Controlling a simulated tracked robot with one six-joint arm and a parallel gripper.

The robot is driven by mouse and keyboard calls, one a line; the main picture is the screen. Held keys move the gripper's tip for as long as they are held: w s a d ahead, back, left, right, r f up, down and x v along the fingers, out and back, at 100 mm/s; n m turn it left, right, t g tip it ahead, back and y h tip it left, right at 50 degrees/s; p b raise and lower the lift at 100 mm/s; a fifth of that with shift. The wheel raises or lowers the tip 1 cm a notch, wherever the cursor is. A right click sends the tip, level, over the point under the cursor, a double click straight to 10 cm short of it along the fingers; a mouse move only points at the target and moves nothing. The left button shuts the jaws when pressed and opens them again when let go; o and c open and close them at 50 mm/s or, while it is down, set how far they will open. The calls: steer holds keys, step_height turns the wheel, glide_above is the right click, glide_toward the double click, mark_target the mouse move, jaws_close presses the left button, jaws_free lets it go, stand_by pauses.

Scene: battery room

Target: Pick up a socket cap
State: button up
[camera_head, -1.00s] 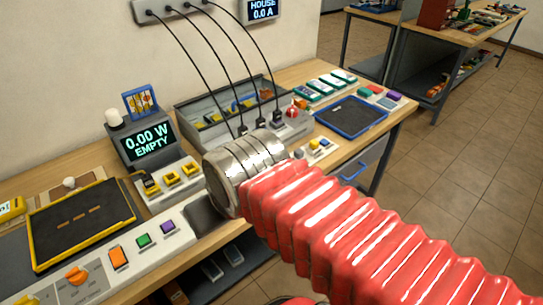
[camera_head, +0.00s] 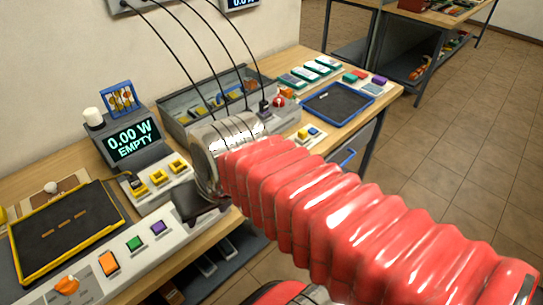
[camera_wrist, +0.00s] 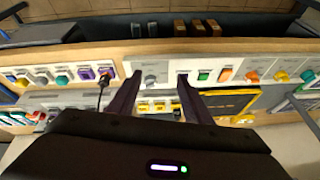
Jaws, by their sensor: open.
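Several small yellow pieces sit in a row on a white block on the bench, and they look like the socket caps (camera_head: 177,166). A black piece lies at the left one. The row also shows in the wrist view as yellow caps (camera_wrist: 159,107), partly hidden behind my gripper's body. My gripper (camera_wrist: 158,76) is open with nothing between its two dark fingers. Its fingertips overlap the white panel strip, and the yellow row shows lower, between the fingers. In the head view my arm and its metal wrist hide most of the gripper, right of the yellow row.
A display reading 0.00 W EMPTY (camera_head: 132,142) stands behind the row. A yellow-framed black tray (camera_head: 65,238) lies left. Green (camera_head: 134,243) and purple (camera_head: 158,227) buttons line the front panel. Cables hang over a grey bin (camera_head: 215,92). A blue-framed tray (camera_head: 338,103) lies right.

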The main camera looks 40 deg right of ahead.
steer(key=w+d+f+m+t+y, duration=0.1)
steer(key=w+d+f+m+y, duration=0.3)
steer(key=m, duration=0.5)
steer(key=w+d+f+m+t+y, duration=0.15)
steer(key=d+f+m, duration=0.35)
steer(key=m, duration=0.5)
steer(key=s+d+f+m+t+h, duration=0.1)
steer(key=d+m+t+h, duration=0.2)
steer(key=d+m, duration=0.4)
steer(key=s+d+f+m+t+h, duration=0.1)
steer(key=d+m, duration=0.7)
steer(key=d, duration=0.8)
steer(key=s+t+h, duration=0.1)
steer(key=t+h, duration=0.1)
steer(key=t, duration=0.1)
steer(key=shift+s+f, duration=0.15)
steer(key=shift+f, duration=0.1)
steer(key=shift+y, duration=0.25)
steer(key=shift+x, duration=4.35)
steer(key=shift+r, duration=0.1)
